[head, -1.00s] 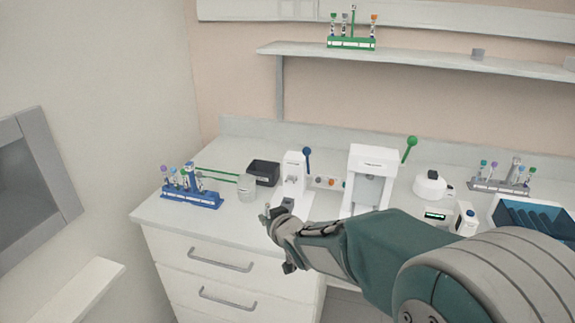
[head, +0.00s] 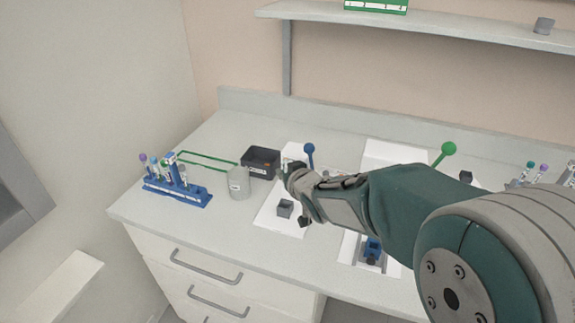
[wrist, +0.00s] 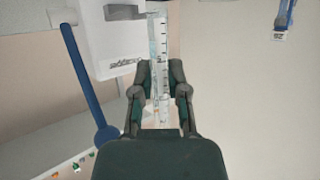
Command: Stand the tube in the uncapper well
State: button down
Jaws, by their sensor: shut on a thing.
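My gripper (head: 292,178) is in front of the white machine with the blue lever (head: 309,155), above its base plate. In the wrist view my gripper (wrist: 159,70) is shut on a clear tube (wrist: 159,45) with a printed scale. The tube is hard to make out in the head view. A small grey well block (head: 285,208) sits on the white base plate, below my gripper and apart from it. The machine's white body (wrist: 110,40) and blue lever (wrist: 85,80) are close beside the tube in the wrist view; its lettering is unclear.
A blue rack (head: 178,194) with several capped tubes stands at the left. A whitish cup (head: 238,184) and a dark bin (head: 262,161) lie between. The front-left counter is clear.

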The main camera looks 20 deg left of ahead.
jog(key=shift+s+f, duration=0.1)
jog(key=shift+f, duration=0.65)
jog(key=shift+a+f, duration=0.15)
jog(key=shift+f, duration=0.4)
jog(key=shift+a+f, duration=0.15)
jog(key=shift+f, duration=0.4)
jog(key=shift+d+f, duration=0.2)
jog(key=shift+f, duration=0.25)
jog(key=shift+f, duration=0.1)
jog(key=shift+f, duration=0.9)
jog(key=shift+f, duration=0.35)
jog(key=shift+f, duration=0.2)
jog(key=c, duration=0.6)
grip_release()
